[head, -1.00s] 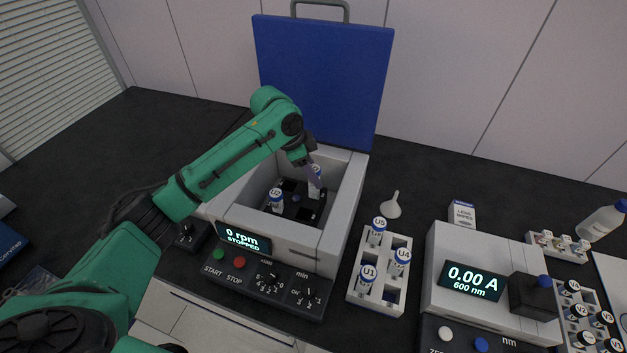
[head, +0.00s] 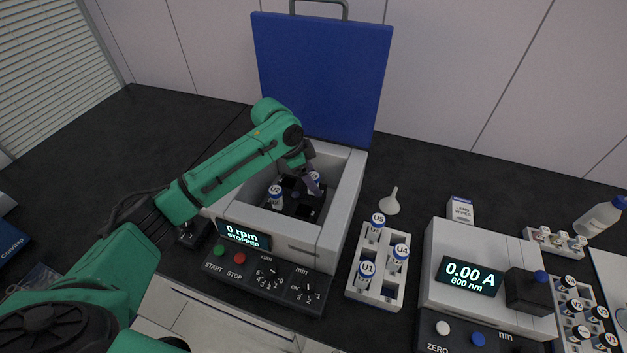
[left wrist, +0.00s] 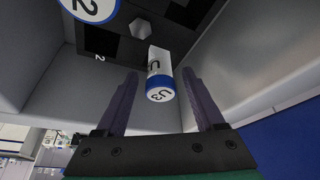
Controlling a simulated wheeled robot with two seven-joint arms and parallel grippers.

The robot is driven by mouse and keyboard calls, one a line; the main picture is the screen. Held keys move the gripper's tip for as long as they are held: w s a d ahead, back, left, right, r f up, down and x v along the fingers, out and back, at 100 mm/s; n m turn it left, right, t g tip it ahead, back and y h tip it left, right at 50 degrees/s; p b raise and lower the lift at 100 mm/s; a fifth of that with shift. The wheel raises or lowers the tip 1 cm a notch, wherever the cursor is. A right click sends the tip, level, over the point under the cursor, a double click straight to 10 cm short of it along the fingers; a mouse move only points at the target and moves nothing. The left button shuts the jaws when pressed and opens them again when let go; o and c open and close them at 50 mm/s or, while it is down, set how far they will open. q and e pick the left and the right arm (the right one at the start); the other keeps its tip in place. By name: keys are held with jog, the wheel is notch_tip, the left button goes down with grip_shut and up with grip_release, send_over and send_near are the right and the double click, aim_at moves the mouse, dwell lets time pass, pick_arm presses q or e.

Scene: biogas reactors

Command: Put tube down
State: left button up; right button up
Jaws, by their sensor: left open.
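The tube U3 (head: 315,179) has a white body and a blue-rimmed cap and sits in the rotor (head: 296,187) of the open centrifuge (head: 344,205). My left gripper (head: 312,183) is inside the centrifuge bowl at this tube. In the left wrist view, tube U3 (left wrist: 160,88) shows between the two spread fingers of my left gripper (left wrist: 158,84), with gaps on both sides. A second tube, U2 (head: 275,196), stands in the rotor to the left; its cap also shows in the left wrist view (left wrist: 92,6). My right gripper is not in view.
The raised blue lid (head: 325,75) stands behind the bowl, and the grey bowl walls are close around my gripper. A white rack (head: 391,290) with tubes U5, U4 and U1 stands to the right, with a funnel (head: 390,203) behind it. A photometer (head: 485,250) is farther right.

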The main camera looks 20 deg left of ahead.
pick_arm(q)
jog(key=b+v, duration=0.1)
jog(key=v, duration=1)
jog(key=shift+r+b, duration=0.25)
jog(key=shift+b, duration=0.15)
